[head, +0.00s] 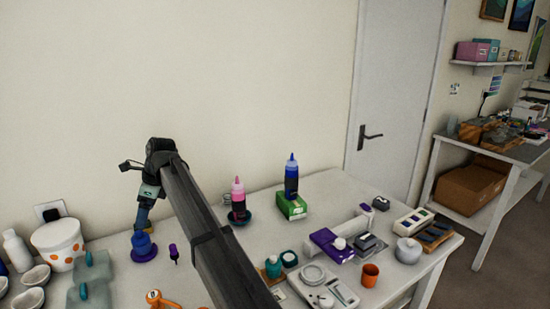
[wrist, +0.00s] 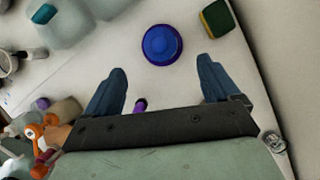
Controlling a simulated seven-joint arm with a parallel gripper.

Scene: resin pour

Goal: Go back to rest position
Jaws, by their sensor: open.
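My gripper (head: 143,217) is at the end of my raised arm, on the left of the head view, pointing down over the table. In the wrist view its two blue-grey fingers (wrist: 162,75) are spread wide with nothing between the tips. A blue, round-topped thing on a purple base (head: 142,246) stands on the table just below my gripper. It also shows in the wrist view (wrist: 161,44), ahead of the gap between the fingers, with no finger seen touching it.
A white pot with orange spots (head: 58,245), teal-grey blocks (head: 92,272) and an orange figure (head: 158,299) are around my gripper. A small purple item (head: 173,252) lies to its right. A pink bottle (head: 238,197) and blue bottle (head: 291,177) stand beyond my arm.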

